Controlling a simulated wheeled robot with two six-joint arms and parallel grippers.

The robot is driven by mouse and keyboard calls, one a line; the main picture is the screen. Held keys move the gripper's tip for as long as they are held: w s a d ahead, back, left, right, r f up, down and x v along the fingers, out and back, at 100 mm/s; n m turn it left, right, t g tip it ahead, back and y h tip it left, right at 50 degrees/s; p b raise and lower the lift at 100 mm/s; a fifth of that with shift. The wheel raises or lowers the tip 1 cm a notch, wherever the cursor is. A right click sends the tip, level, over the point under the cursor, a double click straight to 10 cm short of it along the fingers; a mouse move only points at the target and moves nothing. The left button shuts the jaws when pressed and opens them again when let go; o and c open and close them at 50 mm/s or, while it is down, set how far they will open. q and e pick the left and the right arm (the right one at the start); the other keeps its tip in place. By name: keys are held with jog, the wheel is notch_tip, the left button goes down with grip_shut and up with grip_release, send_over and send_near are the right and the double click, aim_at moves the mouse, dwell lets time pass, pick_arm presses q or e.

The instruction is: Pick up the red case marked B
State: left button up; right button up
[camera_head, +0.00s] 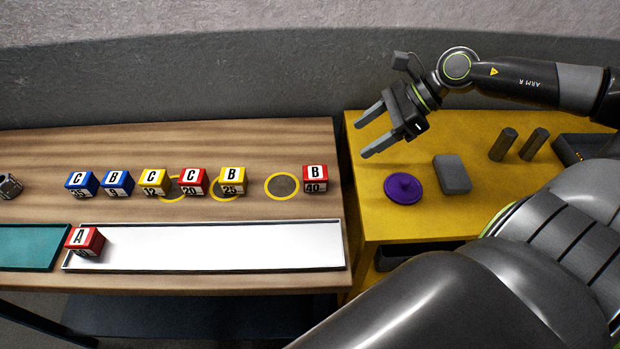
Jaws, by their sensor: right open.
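The red case marked B (316,179), with 40 below the letter, stands at the right end of the row on the wooden table, near its right edge. My right gripper (364,133) is open and empty, with its fingers pointing left. It is above the yellow table's left part, up and to the right of the red case, and apart from it. My left gripper does not show.
The row also has a red C case (193,182), yellow cases (232,181) and blue cases (117,184). A red A case (85,241) sits at the left end of the white tray (220,246). A purple disc (403,187) and grey block (452,174) lie on the yellow table (390,222).

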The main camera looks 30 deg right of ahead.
aim_at(315, 172)
jog(key=shift+b+x, duration=0.95)
jog(key=shift+x, duration=4.75)
jog(key=shift+w+a+f+p, duration=0.1)
jog(key=shift+a+f+p, duration=0.5)
jog(key=shift+a, duration=0.2)
jog(key=shift+p+x, duration=0.35)
jog(key=shift+x, duration=1.35)
jog(key=shift+f, duration=0.1)
jog(key=shift+c, duration=0.2)
jog(key=c, duration=1.1)
